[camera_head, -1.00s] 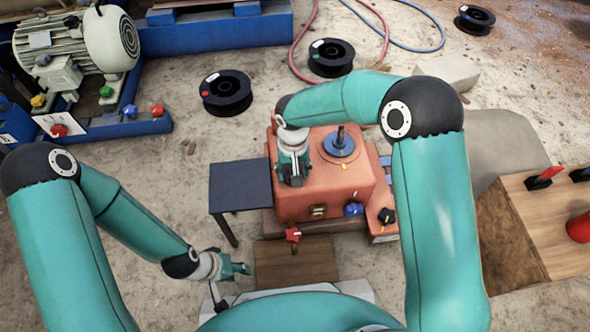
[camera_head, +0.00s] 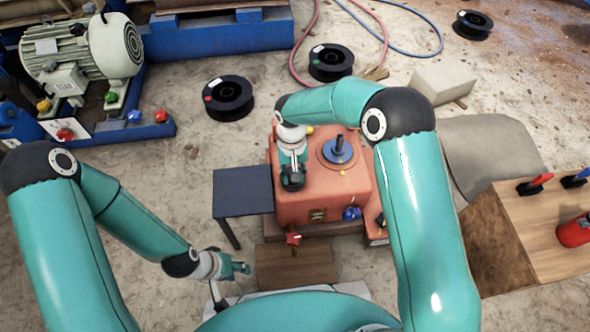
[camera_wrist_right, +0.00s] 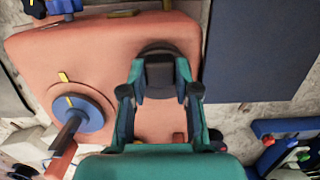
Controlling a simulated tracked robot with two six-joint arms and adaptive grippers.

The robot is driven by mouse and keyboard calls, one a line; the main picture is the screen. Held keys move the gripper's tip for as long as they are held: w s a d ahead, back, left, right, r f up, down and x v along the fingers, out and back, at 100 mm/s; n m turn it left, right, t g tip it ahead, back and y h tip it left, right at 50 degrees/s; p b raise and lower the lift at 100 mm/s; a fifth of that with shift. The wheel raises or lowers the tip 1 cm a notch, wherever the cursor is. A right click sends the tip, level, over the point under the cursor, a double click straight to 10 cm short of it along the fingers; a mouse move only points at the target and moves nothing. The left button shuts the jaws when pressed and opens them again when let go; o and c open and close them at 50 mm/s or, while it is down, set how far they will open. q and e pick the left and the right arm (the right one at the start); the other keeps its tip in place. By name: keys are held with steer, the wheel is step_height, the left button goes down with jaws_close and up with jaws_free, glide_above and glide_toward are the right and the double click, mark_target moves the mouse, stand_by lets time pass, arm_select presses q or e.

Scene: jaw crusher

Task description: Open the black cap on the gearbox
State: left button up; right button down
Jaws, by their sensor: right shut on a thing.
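The orange-red gearbox (camera_head: 345,190) stands on the ground in the middle of the head view. My right gripper (camera_head: 292,180) reaches down onto its top at the left and hides the cap there. In the right wrist view, the black cap (camera_wrist_right: 160,72) sits on the gearbox top (camera_wrist_right: 100,50). The fingers of the right gripper (camera_wrist_right: 159,80) are on both sides of it, shut on it. I cannot tell whether the cap has turned or lifted. My left gripper (camera_head: 238,268) is low in front of the gearbox, away from it; its opening is too small to judge.
A blue disc with an upright shaft (camera_head: 339,150) is beside the right gripper. A dark plate on legs (camera_head: 243,190) stands left of the gearbox. A red valve handle (camera_head: 293,239) and a blue knob (camera_head: 351,214) are on the front. A wooden box (camera_head: 530,230) stands at right.

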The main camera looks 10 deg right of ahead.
steer(key=shift+w+r+g+p, duration=0.45)
steer(key=shift+g+p, duration=0.15)
steer(key=shift+p, duration=0.1)
steer(key=shift+w+g, duration=0.3)
steer(key=shift+g, duration=0.4)
steer(key=shift+w+r+g, duration=0.1)
steer(key=shift+w+g, duration=0.2)
steer(key=shift+g, duration=0.2)
arm_select(q)
steer(key=shift+r+b, duration=0.4)
steer(key=shift+r, duration=0.55)
arm_select(e)
steer(key=shift+r+g, duration=0.25)
steer(key=shift+g, duration=0.05)
steer(key=c, duration=0.8)
jaws_free()
steer(key=shift+c, duration=0.2)
